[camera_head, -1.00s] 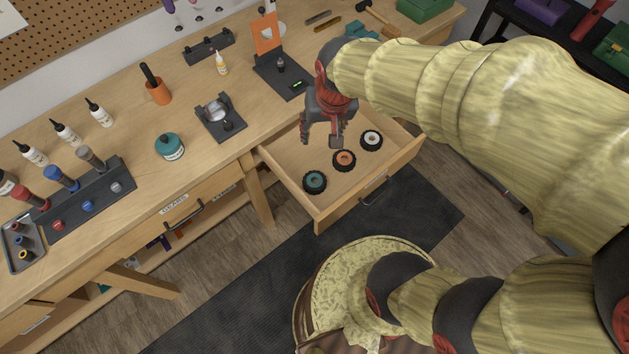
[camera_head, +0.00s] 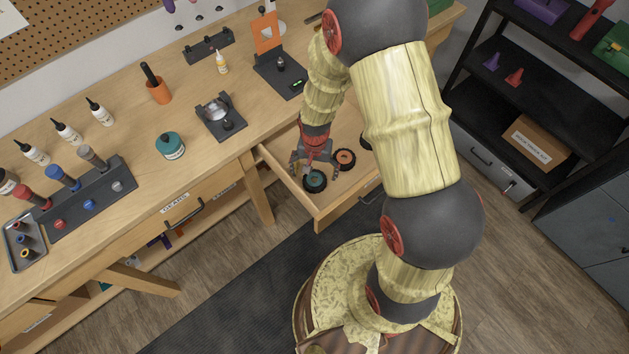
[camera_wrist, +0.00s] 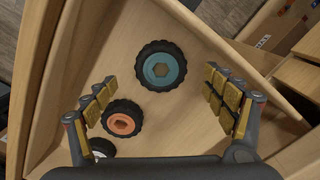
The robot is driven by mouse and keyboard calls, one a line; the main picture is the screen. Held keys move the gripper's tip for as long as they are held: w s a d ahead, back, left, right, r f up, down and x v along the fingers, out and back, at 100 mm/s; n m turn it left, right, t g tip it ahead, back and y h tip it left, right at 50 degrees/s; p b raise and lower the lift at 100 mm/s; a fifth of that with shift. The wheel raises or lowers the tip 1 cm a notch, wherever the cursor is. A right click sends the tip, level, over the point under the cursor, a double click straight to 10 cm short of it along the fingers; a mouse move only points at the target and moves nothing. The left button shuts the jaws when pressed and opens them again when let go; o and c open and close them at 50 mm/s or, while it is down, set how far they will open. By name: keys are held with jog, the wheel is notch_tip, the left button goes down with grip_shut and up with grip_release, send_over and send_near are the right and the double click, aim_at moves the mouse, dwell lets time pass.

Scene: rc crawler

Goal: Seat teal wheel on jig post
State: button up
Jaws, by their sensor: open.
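The teal wheel (camera_head: 314,181), with a black tyre, lies flat in the open drawer. In the wrist view the teal wheel (camera_wrist: 162,66) shows its hex hub, lying ahead of and between my open fingers, untouched. My gripper (camera_head: 317,172) is low over the drawer at that wheel; in the wrist view my gripper (camera_wrist: 160,98) is open and empty. A dark plate (camera_head: 275,82) with an orange upright carries a short post (camera_head: 281,63) on the bench. A second dark fixture (camera_head: 221,117) holds a silver ring and a knob. I cannot tell which is the jig.
An orange wheel (camera_head: 344,159) lies close beside the teal one, and a white wheel (camera_wrist: 102,147) is partly hidden at the wrist view's lower edge. The drawer walls (camera_head: 290,187) surround them.

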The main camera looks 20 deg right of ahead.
aim_at(315, 179)
notch_tip(315, 179, down, 6)
jog(key=shift+w+r+b, duration=0.15)
jog(key=shift+r+b, duration=0.1)
jog(key=shift+b, duration=0.45)
jog(key=c, duration=0.3)
jog(key=c, duration=0.9)
